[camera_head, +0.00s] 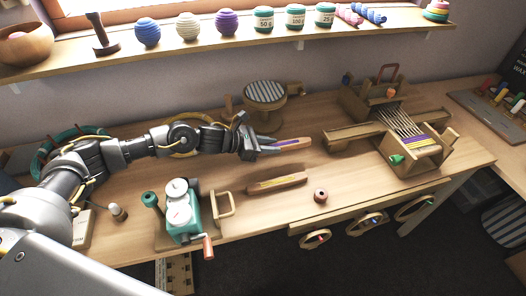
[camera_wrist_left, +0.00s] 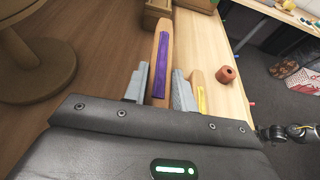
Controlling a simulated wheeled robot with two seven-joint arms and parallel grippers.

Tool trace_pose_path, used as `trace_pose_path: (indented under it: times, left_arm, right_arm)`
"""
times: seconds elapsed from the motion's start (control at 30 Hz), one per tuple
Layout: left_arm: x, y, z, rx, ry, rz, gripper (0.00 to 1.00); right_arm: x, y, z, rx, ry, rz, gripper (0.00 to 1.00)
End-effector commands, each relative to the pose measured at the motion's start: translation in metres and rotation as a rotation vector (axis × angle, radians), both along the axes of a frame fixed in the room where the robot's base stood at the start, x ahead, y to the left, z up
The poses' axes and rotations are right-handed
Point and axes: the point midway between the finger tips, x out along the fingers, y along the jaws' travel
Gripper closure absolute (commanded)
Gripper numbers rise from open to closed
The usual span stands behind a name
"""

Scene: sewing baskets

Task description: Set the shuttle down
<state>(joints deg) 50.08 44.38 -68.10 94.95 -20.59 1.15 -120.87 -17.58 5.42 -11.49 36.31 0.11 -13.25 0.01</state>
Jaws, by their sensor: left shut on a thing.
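My left gripper (camera_head: 252,146) is shut on a wooden shuttle wound with purple thread (camera_head: 290,143). The shuttle points out ahead of the fingers, to the right over the middle of the table; I cannot tell whether it touches the top. In the left wrist view the purple shuttle (camera_wrist_left: 161,62) sits between the two grey fingertips (camera_wrist_left: 158,88). A second shuttle with yellow thread (camera_head: 277,183) lies on the table nearer the front edge; it also shows in the left wrist view (camera_wrist_left: 201,97), right of the fingers.
A small loom (camera_head: 412,158) stands at the right, and a round striped stool-like stand (camera_head: 264,94) behind the gripper. A teal hand-cranked winder (camera_head: 184,210) is at front left. A reddish-brown spool (camera_head: 320,195) stands near the front edge. Bare tabletop lies between these.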

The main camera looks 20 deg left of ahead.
Motion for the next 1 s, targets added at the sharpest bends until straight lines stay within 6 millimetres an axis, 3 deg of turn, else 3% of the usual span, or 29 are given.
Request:
trace_pose_path:
  times: [0.2, 0.43, 0.7, 1.0]
  left_arm:
    - [0.007, 0.019, -0.022, -0.001, -0.002, 0.002, 0.97]
    - [0.008, 0.023, -0.028, 0.000, -0.002, 0.002, 0.97]
    - [0.009, 0.026, -0.059, -0.001, -0.002, 0.002, 0.97]
    - [0.009, 0.026, -0.062, -0.002, -0.003, 0.001, 0.97]
  right_arm:
    - [-0.001, 0.007, 0.004, 0.008, 0.002, -0.002, 0.64]
    - [0.003, 0.008, 0.005, 0.009, -0.004, -0.002, 0.64]
    - [0.003, 0.009, 0.017, 0.013, -0.007, -0.003, 0.64]
    - [0.002, 0.015, 0.015, 0.020, -0.006, -0.006, 0.64]
